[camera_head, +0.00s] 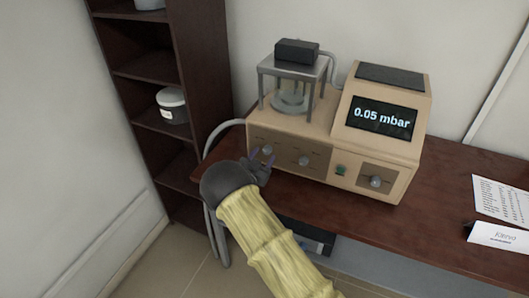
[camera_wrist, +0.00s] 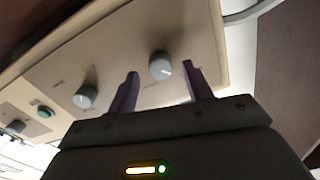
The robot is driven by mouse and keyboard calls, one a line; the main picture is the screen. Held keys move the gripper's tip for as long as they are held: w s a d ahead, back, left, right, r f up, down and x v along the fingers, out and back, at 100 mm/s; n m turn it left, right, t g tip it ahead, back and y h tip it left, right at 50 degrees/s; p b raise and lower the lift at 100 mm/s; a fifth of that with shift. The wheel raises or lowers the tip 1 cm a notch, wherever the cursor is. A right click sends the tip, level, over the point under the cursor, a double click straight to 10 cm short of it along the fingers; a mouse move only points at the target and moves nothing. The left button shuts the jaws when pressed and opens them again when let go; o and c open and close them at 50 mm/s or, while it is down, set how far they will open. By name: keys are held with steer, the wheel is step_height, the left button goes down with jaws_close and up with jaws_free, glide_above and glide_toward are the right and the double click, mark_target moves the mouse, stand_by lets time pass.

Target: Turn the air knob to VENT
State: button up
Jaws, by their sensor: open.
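The beige furnace unit (camera_head: 325,130) stands on the table and carries several grey knobs along its front. The leftmost knob (camera_head: 267,149) is just beyond my gripper (camera_head: 263,158). In the wrist view this knob (camera_wrist: 160,67) appears between the two open fingers of my gripper (camera_wrist: 160,80), with a pale pointer line; the fingers look apart from it. The middle knob (camera_wrist: 84,97) lies left of the fingers in the wrist view. The knob labels are too small and blurred to read, so I cannot tell which is the air knob.
The display (camera_head: 382,118) reads 0.05 mbar. A green button (camera_head: 341,169) and a right knob (camera_head: 376,182) are further along the front. A hose (camera_head: 215,135) runs down at the left, beside a dark shelf (camera_head: 150,75). Papers (camera_head: 503,200) lie on the table's right.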

steer(key=shift+x, duration=0.9)
steer(key=c, duration=1)
steer(key=shift+o, duration=0.2)
